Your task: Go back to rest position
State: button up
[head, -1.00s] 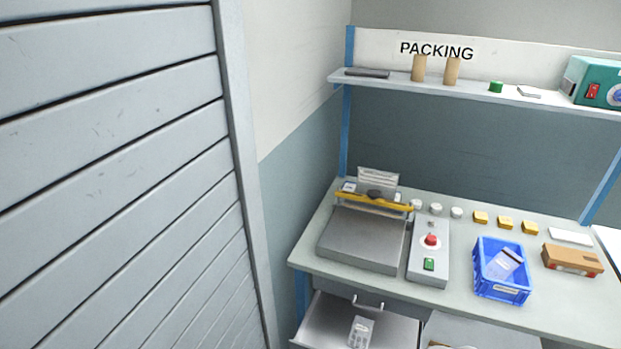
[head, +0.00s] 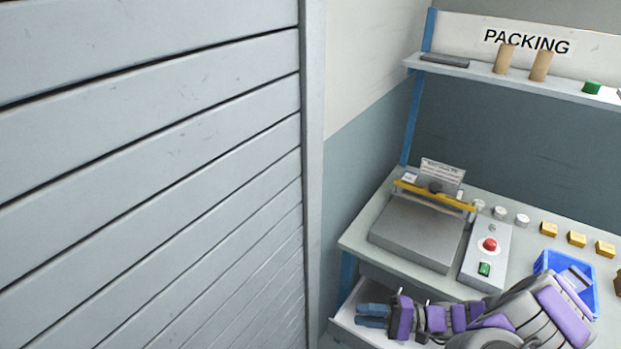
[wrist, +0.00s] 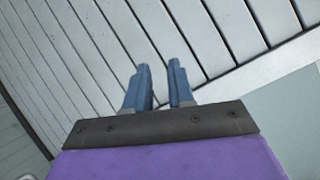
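My gripper (head: 373,315) shows at the lower right of the head view, on my purple and grey arm, in front of the open drawer (head: 345,318) under the bench. It points left towards the slatted grey wall. In the wrist view the two blue fingers (wrist: 160,85) stand a little apart with nothing between them. The wall slats (wrist: 110,40) lie beyond them. The arm hides much of the drawer and part of the blue bin (head: 553,262).
The slatted wall (head: 150,170) fills the left. The bench (head: 358,240) carries a sealer (head: 415,235), a control box with a red button (head: 489,245) and several yellow blocks (head: 577,239). A shelf (head: 480,75) with two cardboard tubes (head: 505,58) hangs above.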

jog(key=s+a+r+n+g+h, duration=0.8)
jog(key=s+r, duration=0.4)
jog(key=r, duration=0.3)
jog(key=s+d+r+t+h, duration=0.2)
jog(key=s+d+h, duration=0.2)
jog(key=s, duration=0.3)
jog(key=s+d+r+m+t+h, duration=0.1)
jog(key=s+d+r+t+h, duration=0.1)
jog(key=s+h, duration=0.4)
jog(key=shift+s+d+r+m, duration=0.2)
jog(key=shift+s+d+m, duration=0.1)
jog(key=shift+s+d, duration=0.55)
jog(key=shift+w+d, duration=0.1)
jog(key=shift+w, duration=0.05)
